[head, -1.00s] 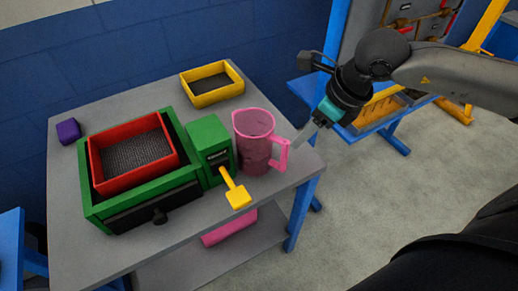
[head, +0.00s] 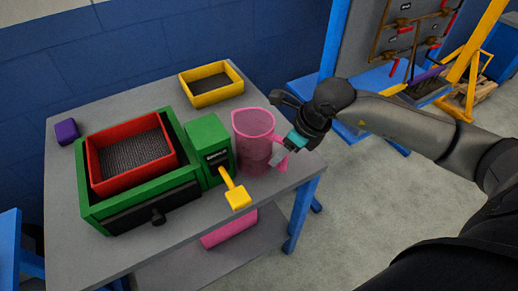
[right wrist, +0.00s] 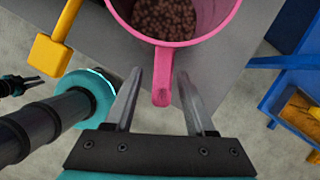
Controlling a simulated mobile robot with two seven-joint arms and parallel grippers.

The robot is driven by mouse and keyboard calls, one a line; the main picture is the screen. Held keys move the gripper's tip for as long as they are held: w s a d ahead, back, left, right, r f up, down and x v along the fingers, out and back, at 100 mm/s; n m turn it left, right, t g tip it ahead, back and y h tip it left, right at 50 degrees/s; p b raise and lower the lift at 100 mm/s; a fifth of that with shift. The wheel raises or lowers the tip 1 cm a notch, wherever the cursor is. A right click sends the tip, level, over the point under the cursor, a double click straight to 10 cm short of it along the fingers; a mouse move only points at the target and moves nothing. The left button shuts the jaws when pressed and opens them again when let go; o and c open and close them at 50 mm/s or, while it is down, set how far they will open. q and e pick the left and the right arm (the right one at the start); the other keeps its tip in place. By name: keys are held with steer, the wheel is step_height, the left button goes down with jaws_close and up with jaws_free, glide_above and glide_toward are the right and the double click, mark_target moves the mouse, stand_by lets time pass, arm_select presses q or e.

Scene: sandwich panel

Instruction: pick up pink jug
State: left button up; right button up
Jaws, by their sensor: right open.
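The pink jug (head: 254,140) stands upright on the grey table, beside the green machine with the yellow lever. In the right wrist view the jug (right wrist: 205,32) shows at the top with brown pellets inside. Its pink handle (right wrist: 162,88) points down between my two fingers. My right gripper (right wrist: 160,92) is open, with one finger on each side of the handle and a gap visible on both sides. In the head view my right gripper (head: 279,155) is at the jug's handle side and partly hides the handle. My left gripper is not in the head view.
The green machine (head: 209,140) with its yellow lever (head: 237,195) is just left of the jug. A red tray (head: 108,186) sits in a green frame further left. A yellow bin (head: 228,95) and a purple block (head: 67,131) stand farther back. The table's right edge is close to the jug.

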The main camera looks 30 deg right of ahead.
steer(key=shift+w+f, duration=0.1)
steer(key=shift+f, duration=0.1)
jaws_close()
stand_by(0.3)
stand_by(1.0)
